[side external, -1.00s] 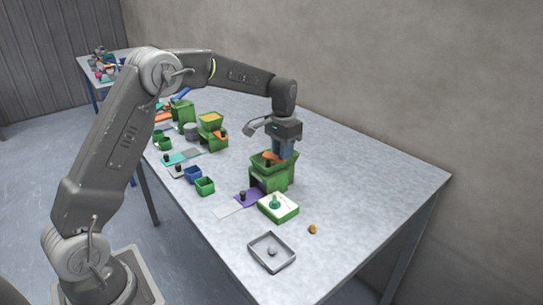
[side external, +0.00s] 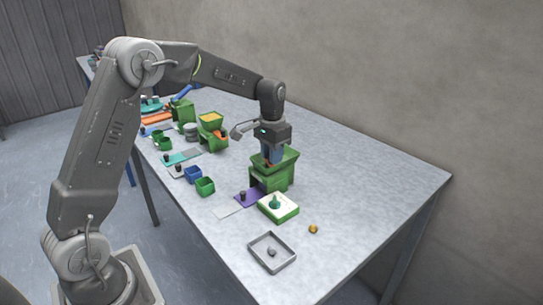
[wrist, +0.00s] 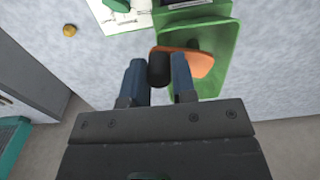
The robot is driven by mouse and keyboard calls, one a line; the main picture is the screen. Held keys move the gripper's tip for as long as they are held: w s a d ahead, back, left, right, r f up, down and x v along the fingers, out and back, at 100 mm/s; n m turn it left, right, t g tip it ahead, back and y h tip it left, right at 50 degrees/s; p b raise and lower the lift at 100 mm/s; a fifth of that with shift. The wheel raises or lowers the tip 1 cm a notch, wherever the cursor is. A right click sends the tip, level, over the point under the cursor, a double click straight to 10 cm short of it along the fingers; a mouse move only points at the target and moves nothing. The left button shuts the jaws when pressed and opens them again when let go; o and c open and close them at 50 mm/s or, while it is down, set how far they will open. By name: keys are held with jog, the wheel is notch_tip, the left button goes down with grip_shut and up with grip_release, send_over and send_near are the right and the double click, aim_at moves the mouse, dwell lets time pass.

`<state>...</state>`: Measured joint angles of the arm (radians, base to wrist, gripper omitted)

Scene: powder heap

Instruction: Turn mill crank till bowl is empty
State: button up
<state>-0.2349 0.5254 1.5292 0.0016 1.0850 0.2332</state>
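The green mill (side external: 272,182) stands on the table in the side view. Its flared green bowl (wrist: 228,30) shows in the wrist view, with an orange crank (wrist: 200,62) across it. The visible inside of the bowl is bare green; the crank and my fingers hide part of it. A black knob (wrist: 160,70) stands on the crank's outer end. My gripper (wrist: 159,75) has its two blue fingers closed around this knob, one on each side. In the side view my gripper (side external: 272,155) is low over the bowl and partly hides it.
Near the mill are a white-topped green block with a green cone (side external: 291,213), a purple mat (side external: 242,198), a grey tray (side external: 253,252) and a small orange ball (side external: 313,229). Another green mill (side external: 200,138) with yellow contents stands behind. The table's right side is clear.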

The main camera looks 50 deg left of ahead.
jog(key=o, duration=0.3)
jog(key=shift+r, duration=3.75)
jog(key=shift+s+d+r, duration=0.15)
jog(key=shift+s+d, duration=0.05)
jog(key=s+d+r+t, duration=0.2)
jog(key=s+d+r, duration=0.15)
jog(key=s, duration=0.55)
jog(key=s+d+r+t, duration=0.25)
jog(key=s+d, duration=0.25)
jog(key=s, duration=0.4)
jog(key=s+d+f+t, duration=0.1)
jog(key=s+d+f, duration=0.1)
jog(key=s, duration=0.7)
jog(key=shift+s+d+f, duration=0.15)
jog(key=shift+d+f, duration=0.1)
jog(key=shift+f, duration=0.4)
